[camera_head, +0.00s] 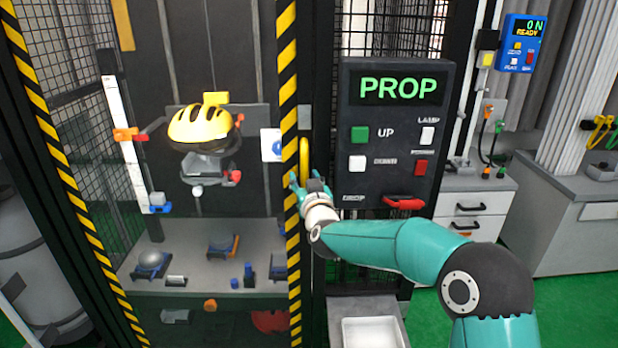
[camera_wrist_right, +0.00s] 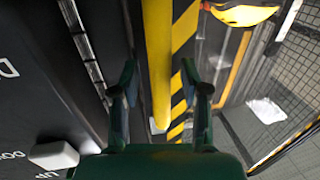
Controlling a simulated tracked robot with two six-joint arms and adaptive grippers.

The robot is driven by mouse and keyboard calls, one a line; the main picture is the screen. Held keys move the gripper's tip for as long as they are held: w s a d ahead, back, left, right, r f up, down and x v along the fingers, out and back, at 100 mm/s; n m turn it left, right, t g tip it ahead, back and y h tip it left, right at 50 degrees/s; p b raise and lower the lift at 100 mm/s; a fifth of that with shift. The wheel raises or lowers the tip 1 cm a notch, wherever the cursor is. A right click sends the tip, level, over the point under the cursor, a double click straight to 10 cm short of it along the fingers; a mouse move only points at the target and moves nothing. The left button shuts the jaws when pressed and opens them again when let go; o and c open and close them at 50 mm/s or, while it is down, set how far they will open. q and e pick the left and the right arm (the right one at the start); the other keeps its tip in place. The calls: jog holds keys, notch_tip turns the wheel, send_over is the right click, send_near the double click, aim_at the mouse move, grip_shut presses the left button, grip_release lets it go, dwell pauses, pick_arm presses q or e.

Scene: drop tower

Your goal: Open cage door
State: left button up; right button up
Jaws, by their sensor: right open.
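The cage door (camera_head: 228,72) has a dark frame with yellow-and-black striped edges, and it looks closed beside the control panel. Its yellow vertical handle (camera_head: 304,160) is on the right striped edge. The handle also shows in the right wrist view (camera_wrist_right: 158,60), running between my fingers. My right gripper (camera_head: 309,186) is at the lower part of the handle. In the right wrist view, its two fingers (camera_wrist_right: 162,92) are open, one on each side of the handle, with gaps visible. My left gripper is not in view.
A black control panel (camera_head: 390,120) reading PROP stands just right of the handle. Behind the door are a yellow helmet (camera_head: 201,126) and a grey bench (camera_head: 205,290) with small parts. A white tray (camera_head: 369,333) is below my right arm.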

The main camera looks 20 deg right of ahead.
grip_shut()
dwell(0.3)
